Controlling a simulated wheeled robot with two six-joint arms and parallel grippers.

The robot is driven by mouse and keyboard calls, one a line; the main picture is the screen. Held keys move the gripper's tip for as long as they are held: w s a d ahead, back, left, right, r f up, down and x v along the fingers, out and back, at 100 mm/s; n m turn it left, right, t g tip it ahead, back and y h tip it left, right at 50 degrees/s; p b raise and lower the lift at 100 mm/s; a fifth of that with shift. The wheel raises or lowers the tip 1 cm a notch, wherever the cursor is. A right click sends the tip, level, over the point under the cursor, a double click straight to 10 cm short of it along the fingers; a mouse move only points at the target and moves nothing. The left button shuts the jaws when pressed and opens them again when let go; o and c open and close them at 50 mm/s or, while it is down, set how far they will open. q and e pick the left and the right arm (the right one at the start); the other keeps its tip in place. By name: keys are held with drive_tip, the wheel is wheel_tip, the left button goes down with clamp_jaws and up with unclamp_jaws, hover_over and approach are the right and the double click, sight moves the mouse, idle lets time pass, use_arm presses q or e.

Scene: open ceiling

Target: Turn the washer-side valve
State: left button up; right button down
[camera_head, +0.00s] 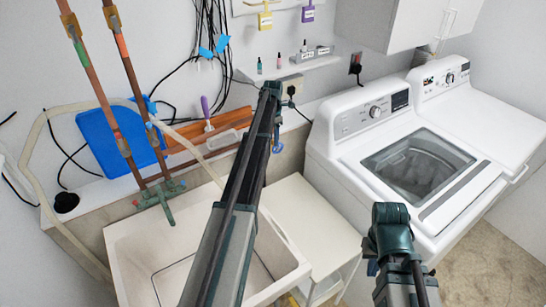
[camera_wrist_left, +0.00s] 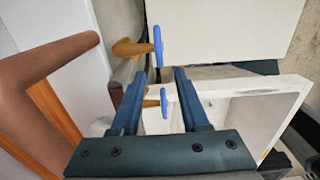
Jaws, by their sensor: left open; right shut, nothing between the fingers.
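Two brass valves with flat blue handles show in the left wrist view. The upper one (camera_wrist_left: 158,45) lies on the side of the white table, toward the washer, just past my fingertips. The lower one (camera_wrist_left: 163,103) is seen between my fingers. My left gripper (camera_wrist_left: 160,76) is open and empty, with no visible contact on either handle. In the head view my left gripper (camera_head: 276,142) hangs near the wall behind the sink, mostly covered by its arm, which hides the valves too. My right gripper (camera_head: 372,264) is shut and empty, partly hidden beside the white table.
The sink (camera_head: 123,243) and white table (camera_head: 310,215) stand below my left arm. The washer (camera_head: 330,150) stands at right. An orange-brown board (camera_head: 225,126) lies close by the left gripper. Copper pipes (camera_head: 125,145), a hose and cables run along the wall.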

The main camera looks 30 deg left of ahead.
sight(273, 147)
use_arm(q)
wheel_tip(273, 147, down, 7)
drive_tip(key=b, duration=0.5)
drive_tip(key=shift+r+b, duration=0.15)
drive_tip(key=shift+b, duration=0.15)
drive_tip(key=shift+r, duration=0.1)
drive_tip(key=shift+c, duration=0.3)
clamp_jaws()
